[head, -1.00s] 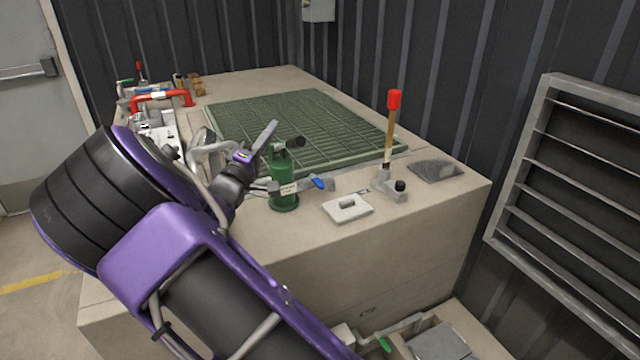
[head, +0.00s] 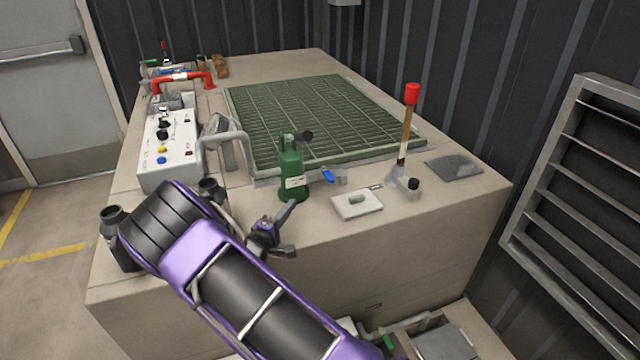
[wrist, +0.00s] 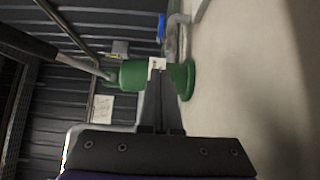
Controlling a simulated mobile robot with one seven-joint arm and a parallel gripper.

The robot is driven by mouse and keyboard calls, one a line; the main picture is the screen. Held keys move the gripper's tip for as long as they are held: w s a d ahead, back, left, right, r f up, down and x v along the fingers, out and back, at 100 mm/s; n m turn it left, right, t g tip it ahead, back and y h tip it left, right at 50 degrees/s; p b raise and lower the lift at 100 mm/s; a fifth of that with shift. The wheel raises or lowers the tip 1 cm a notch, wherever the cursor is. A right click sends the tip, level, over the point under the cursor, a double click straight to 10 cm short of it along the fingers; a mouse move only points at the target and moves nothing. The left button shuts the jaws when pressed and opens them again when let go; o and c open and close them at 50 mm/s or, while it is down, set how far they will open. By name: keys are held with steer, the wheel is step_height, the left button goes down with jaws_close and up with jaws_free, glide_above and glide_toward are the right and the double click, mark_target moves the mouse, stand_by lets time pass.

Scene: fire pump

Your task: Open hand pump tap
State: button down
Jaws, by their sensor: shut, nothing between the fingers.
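A blue-handled tap (head: 328,176) sits on a short grey fitting at the right foot of a green cylinder (head: 291,172) with a white label. In the wrist view, a blue handle (wrist: 161,28) shows at the top, beyond the green cylinder (wrist: 135,74). The hand pump (head: 404,181) stands further right, its wooden lever with a red end (head: 412,94) upright. My gripper (head: 291,207) is in front of the cylinder's base, to the left of the tap and apart from it. Its fingers (wrist: 162,80) are together and empty, overlapping the cylinder in the wrist view.
A green grating (head: 320,120) covers the top behind. A bent grey pipe (head: 226,139) and a control panel (head: 168,146) stand left. A louvred vent (head: 580,180) is on the right wall.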

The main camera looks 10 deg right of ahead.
glide_toward(325, 176)
steer(key=w, duration=0.2)
steer(key=w+a, duration=0.1)
steer(key=w, duration=0.1)
steer(key=shift+f, duration=0.15)
steer(key=d, duration=0.1)
steer(key=w+d, duration=0.1)
steer(key=shift+d, duration=0.25)
steer(key=shift+w+d, duration=0.1)
steer(key=shift+d, duration=0.65)
